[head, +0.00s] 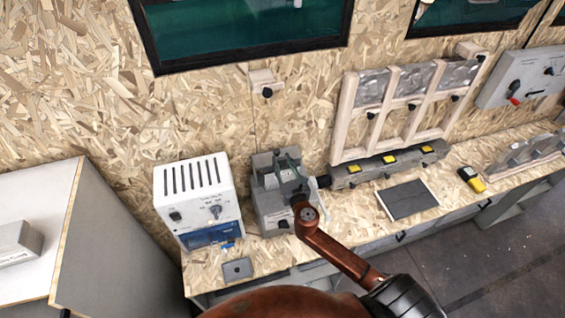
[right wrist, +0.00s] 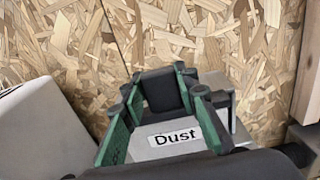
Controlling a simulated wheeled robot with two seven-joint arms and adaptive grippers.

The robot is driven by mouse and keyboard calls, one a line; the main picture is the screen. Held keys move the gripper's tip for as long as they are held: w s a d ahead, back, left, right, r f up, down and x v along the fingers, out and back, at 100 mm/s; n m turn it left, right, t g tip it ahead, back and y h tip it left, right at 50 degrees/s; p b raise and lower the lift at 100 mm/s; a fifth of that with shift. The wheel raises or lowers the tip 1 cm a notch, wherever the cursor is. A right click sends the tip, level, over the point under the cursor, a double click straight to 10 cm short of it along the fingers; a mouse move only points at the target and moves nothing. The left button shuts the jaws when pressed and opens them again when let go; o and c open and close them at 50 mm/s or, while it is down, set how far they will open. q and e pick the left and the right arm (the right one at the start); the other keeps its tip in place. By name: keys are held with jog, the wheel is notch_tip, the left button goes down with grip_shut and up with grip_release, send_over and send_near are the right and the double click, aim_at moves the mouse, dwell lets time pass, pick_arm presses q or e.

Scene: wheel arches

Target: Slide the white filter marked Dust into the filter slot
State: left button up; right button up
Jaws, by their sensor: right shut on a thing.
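My right gripper (head: 288,160) is over the grey boxy unit (head: 268,208) on the bench. In the right wrist view its green fingers (right wrist: 163,92) are shut on the white filter (right wrist: 174,138), whose label reads "Dust". The filter lies between the fingers with its label facing my wrist camera. In the head view the filter is mostly hidden by my gripper and arm. I cannot make out the filter slot clearly, nor whether the filter touches an opening. My left gripper is not in view.
A white vented box (head: 197,200) stands left of the grey unit. A wooden rack (head: 336,140) with grey panels stands behind right, above a long grey bar (head: 392,165) with yellow marks. A dark flat panel (head: 408,199) and a yellow meter (head: 471,179) lie on the bench.

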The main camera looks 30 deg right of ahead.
jog(key=shift+f+b, duration=4.2)
jog(key=shift+f, duration=1.3)
jog(key=o, duration=1)
jog(key=shift+o, duration=0.2)
jog(key=b+v, duration=0.1)
jog(key=v, duration=2)
jog(key=shift+b, duration=0.3)
jog(key=shift+d, duration=0.15)
